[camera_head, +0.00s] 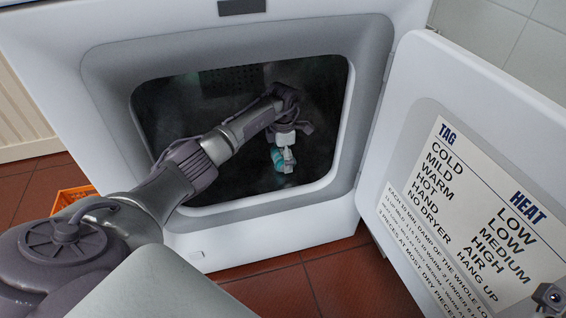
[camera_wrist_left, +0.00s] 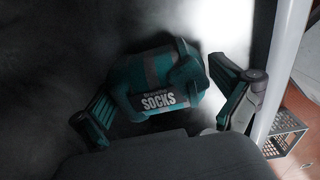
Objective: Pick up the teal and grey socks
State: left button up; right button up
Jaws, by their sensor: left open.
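The teal and grey socks (camera_wrist_left: 157,72) are a bundle with a dark "SOCKS" label. They lie in the dark drum of the dryer (camera_head: 215,95). In the left wrist view they fill the middle, between the two spread fingers of my left gripper (camera_wrist_left: 160,88). My left gripper (camera_head: 285,152) reaches through the door opening and points down inside the drum. It is open; the fingers stand on either side of the bundle, and I cannot tell whether they touch it. Only a small dark part of my right gripper (camera_head: 549,297) shows at the lower right edge.
The dryer door (camera_head: 480,110) stands open on the right, with a tag and heat chart on it. The opening's rim (camera_head: 250,205) surrounds my left arm. An orange crate (camera_head: 66,198) stands on the red tiles at left. The left wrist view shows a grey crate (camera_wrist_left: 287,142) outside.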

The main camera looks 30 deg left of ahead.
pick_arm(q)
jog(key=shift+f, duration=0.3)
jog(key=c, duration=1)
jog(key=shift+r, duration=0.15)
